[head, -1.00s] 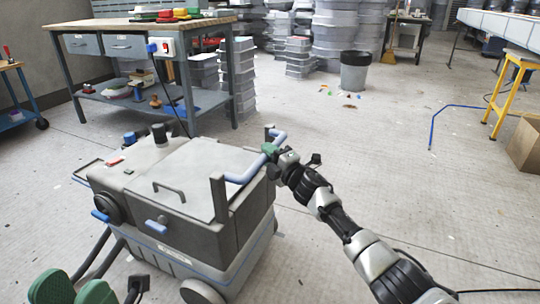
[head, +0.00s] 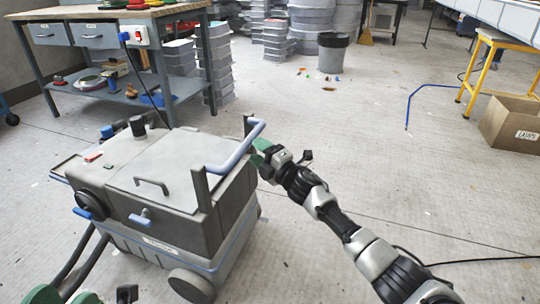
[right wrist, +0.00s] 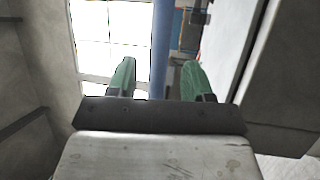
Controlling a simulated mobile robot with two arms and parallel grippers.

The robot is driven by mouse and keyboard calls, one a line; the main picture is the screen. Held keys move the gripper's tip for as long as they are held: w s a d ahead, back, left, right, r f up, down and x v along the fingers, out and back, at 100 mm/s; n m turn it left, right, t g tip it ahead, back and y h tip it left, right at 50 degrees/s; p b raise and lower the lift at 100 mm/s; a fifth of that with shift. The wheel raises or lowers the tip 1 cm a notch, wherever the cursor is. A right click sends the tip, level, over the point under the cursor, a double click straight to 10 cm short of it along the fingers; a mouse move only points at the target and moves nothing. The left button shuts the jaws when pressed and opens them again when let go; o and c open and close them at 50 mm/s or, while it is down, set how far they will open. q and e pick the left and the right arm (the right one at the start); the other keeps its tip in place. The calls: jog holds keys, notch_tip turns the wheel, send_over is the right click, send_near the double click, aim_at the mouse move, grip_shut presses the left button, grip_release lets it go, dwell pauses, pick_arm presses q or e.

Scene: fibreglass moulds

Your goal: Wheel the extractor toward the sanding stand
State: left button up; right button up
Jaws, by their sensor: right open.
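The extractor (head: 165,190) is a grey wheeled box with a flat lid and a blue push handle (head: 236,150), standing on the floor at left. My right gripper (head: 263,152) is at the handle's right side. In the right wrist view, the blue handle bar (right wrist: 160,50) passes between its two green fingertips, which stand apart. My left gripper (head: 66,299) shows only as green tips at the bottom left edge, mostly cut off near the dark hoses. A yellow-legged stand (head: 492,67) is at upper right; I cannot tell whether it is the sanding stand.
A workbench (head: 100,14) with drawers stands behind the extractor. Stacked grey moulds (head: 275,40) and a dark bin (head: 333,53) are at the back. A cardboard box (head: 512,125) and blue line (head: 409,108) are at right. The middle floor is open; a cable (head: 480,260) crosses it at lower right.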

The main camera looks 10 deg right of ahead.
jog(key=p+v, duration=0.1)
jog(key=v, duration=0.4)
jog(key=shift+s+d, duration=0.15)
jog(key=shift+s, duration=0.2)
